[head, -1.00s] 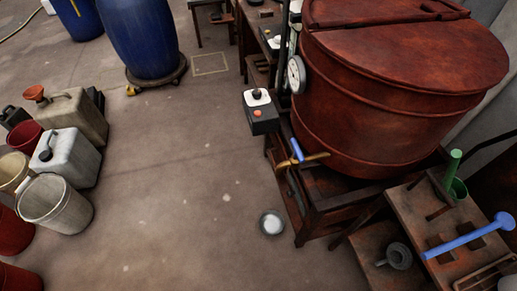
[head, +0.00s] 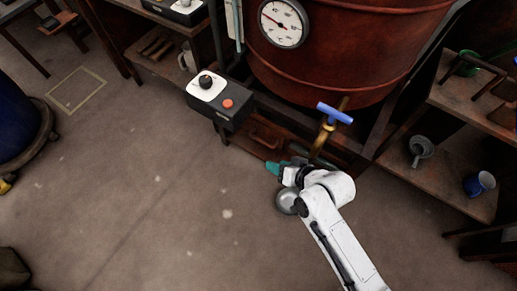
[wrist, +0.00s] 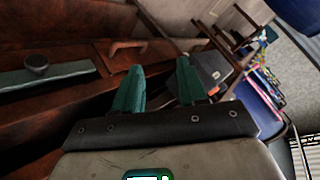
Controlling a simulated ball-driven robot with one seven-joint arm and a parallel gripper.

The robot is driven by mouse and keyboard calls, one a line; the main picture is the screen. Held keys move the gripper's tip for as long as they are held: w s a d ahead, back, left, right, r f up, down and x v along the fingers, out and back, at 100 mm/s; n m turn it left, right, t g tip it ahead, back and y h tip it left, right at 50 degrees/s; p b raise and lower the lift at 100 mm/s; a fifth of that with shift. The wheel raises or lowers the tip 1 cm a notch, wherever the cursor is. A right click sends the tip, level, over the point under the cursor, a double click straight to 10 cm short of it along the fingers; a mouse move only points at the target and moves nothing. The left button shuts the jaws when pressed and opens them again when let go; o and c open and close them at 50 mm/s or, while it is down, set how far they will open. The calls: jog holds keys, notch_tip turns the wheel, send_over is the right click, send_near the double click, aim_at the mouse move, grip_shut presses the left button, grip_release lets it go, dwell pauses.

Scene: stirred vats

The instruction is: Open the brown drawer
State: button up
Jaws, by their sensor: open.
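The brown drawer (head: 258,144) is low under the red-brown vat in the head view, its front facing the open floor. Its brown bar handle (head: 266,132) is on the front. In the wrist view the handle (wrist: 128,46) is beyond and left of the fingers, on a dark brown front. The drawer looks shut. My gripper (head: 273,168) has teal fingertips and is just in front of the drawer, to the lower right of the handle. In the wrist view my gripper (wrist: 161,78) is open, with nothing between the fingers and apart from the handle.
A control box (head: 220,103) with a red button juts out left of the drawer. A brass valve with a blue T-handle (head: 334,113) hangs above my gripper. Floor at left is clear.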

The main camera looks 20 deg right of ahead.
jog(key=w+a+f+m+t+b, duration=0.3)
jog(key=w+f+b, duration=0.2)
jog(key=f, duration=0.2)
jog(key=m+t+h+b, duration=0.7)
jog(key=m+b, duration=0.5)
send_near(261, 140)
jog(key=w+b, duration=0.1)
jog(key=w, duration=0.1)
jog(key=w+d+b, duration=0.1)
jog(key=w+b, duration=0.1)
jog(key=w, duration=0.1)
jog(key=w+b, duration=0.1)
jog(key=w, duration=0.2)
jog(key=shift+w+d, duration=0.25)
jog(key=shift+w+d+r+b, duration=0.1)
jog(key=shift+w+r+b, duration=0.15)
jog(key=shift+w, duration=0.35)
jog(key=shift+c, duration=0.2)
grip_shut()
jog(key=shift+f, duration=0.1)
